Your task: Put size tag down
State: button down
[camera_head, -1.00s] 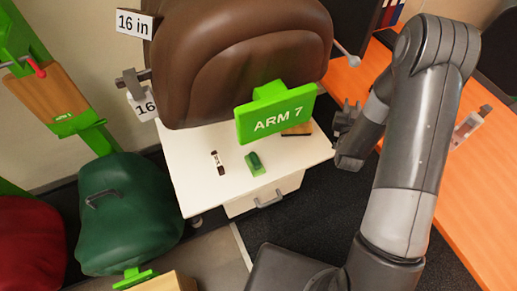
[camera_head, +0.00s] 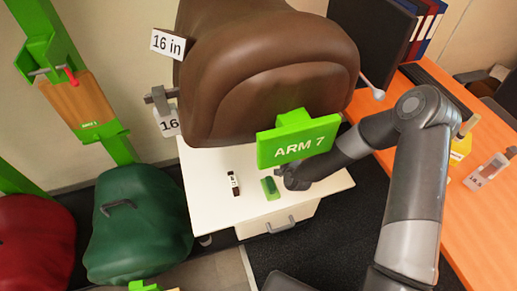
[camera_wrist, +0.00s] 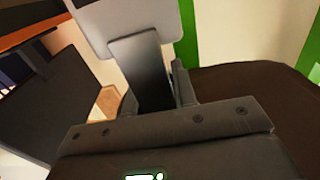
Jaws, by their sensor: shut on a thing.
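My gripper (camera_wrist: 157,95) is shut on the dark stem of the size tag (camera_wrist: 118,20). The tag's pale plate shows at the top of the wrist view, with its face not readable there. In the head view my gripper (camera_head: 292,180) is low over the white cabinet top (camera_head: 207,180), just right of a green block. The held tag cannot be made out in that view. I cannot tell whether it touches the cabinet top. Another tag reading 16 (camera_head: 168,121) hangs from a grey bracket left of the brown saddle (camera_head: 265,80).
A green block (camera_head: 270,188) and a small dark-and-white item (camera_head: 234,183) lie on the cabinet. The green ARM 7 sign (camera_head: 298,143) overhangs it, close to my arm. The orange desk (camera_head: 455,205) at right holds another tag (camera_head: 487,170). Green (camera_head: 135,225) and red saddles stand left.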

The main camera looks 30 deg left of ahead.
jog(key=s+a+f, duration=0.1)
jog(key=a+f, duration=0.5)
jog(key=f, duration=0.2)
jog(key=shift+a, duration=0.3)
jog(key=shift+s+f, duration=0.1)
jog(key=c, duration=1.2)
grip_release()
jog(key=shift+o, duration=0.2)
jog(key=v, duration=1.2)
